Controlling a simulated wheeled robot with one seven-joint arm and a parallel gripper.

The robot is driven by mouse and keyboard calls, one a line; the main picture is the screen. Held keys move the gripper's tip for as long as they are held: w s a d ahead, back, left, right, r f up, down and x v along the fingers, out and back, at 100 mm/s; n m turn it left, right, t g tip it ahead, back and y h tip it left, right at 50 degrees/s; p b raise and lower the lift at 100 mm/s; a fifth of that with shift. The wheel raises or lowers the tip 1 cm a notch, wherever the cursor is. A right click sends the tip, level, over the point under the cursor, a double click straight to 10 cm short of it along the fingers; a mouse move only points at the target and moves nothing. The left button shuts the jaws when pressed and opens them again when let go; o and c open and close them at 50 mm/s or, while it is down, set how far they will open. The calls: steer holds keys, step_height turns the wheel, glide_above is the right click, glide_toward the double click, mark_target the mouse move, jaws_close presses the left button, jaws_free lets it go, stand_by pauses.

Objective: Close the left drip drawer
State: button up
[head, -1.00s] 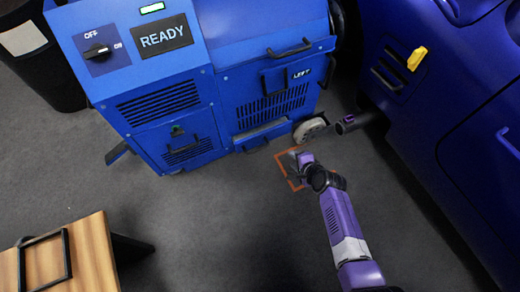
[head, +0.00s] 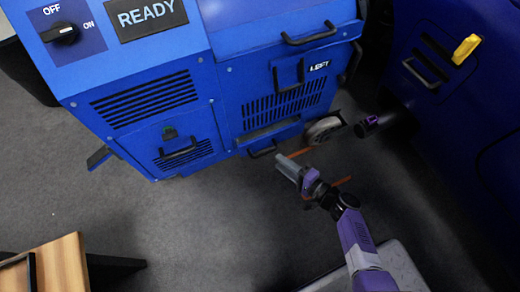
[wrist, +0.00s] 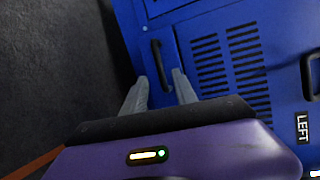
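A low drawer (head: 272,131) sits at the base of the blue machine, under the vented panel labelled LEFT (head: 318,66). A pale strip above its front appears to be its open top; how far it stands out is hard to tell. Its black handle (head: 262,149) also shows in the wrist view (wrist: 160,64), just beyond my fingertips. My gripper (head: 284,165) is low over the floor in front of the drawer. In the wrist view my gripper (wrist: 160,85) is open, with nothing between its two grey fingers, pointing toward the handle and apart from it.
A grey caster wheel (head: 323,130) stands right of the drawer. A blue vehicle-like body (head: 450,130) fills the right side. A wooden-topped stand (head: 50,268) is at lower left.

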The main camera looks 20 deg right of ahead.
mark_target(266, 153)
steer(key=shift+n, duration=0.3)
steer(key=b+x, duration=0.2)
steer(key=x, duration=0.5)
steer(key=shift+w+a+f+b, duration=0.2)
steer(key=shift+w+b, duration=0.1)
steer(key=shift+b, duration=0.1)
steer(key=shift+r, duration=0.1)
jaws_close()
stand_by(0.8)
